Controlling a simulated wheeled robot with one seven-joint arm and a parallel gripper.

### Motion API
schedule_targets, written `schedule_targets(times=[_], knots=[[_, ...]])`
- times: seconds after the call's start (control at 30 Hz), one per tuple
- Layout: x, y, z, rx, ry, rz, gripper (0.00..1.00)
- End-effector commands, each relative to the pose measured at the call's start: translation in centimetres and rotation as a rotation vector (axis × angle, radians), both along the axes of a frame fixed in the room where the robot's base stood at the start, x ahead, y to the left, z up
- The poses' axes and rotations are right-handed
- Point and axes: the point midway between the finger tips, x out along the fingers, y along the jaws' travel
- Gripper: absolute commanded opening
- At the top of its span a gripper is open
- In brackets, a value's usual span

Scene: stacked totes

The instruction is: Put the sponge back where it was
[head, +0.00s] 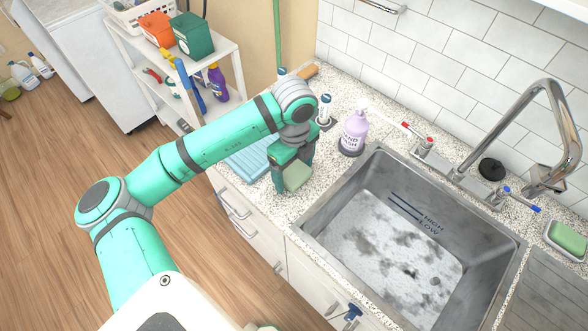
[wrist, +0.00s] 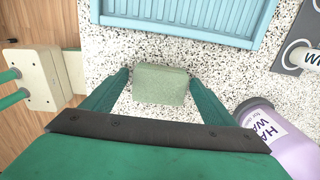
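A pale green block-shaped sponge (head: 297,176) is between the fingers of my gripper (head: 293,168), over the speckled counter left of the sink. A second, brighter green sponge (head: 567,238) lies in a small dish (head: 554,246) at the right of the sink.
A blue ridged rack (wrist: 190,40) lies just beyond the sponge. A lavender hand wash bottle (head: 354,131) stands to the right. The metal sink (head: 318,238) is empty but stained. Its faucet (head: 550,100) rises at the back.

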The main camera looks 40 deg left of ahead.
Motion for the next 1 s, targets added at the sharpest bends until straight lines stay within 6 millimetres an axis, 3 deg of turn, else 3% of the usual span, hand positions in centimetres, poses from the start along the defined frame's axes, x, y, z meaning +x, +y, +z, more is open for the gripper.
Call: schedule_targets(times=[0.27,0.7,1.0], knots=[[0.1,0.0,1.5,0.001,-0.001,-0.001,0.8],[0.1,0.0,9.9,0.001,-0.002,-0.001,0.8],[0.0,0.0,12.3,0.001,-0.001,0.0,0.8]])
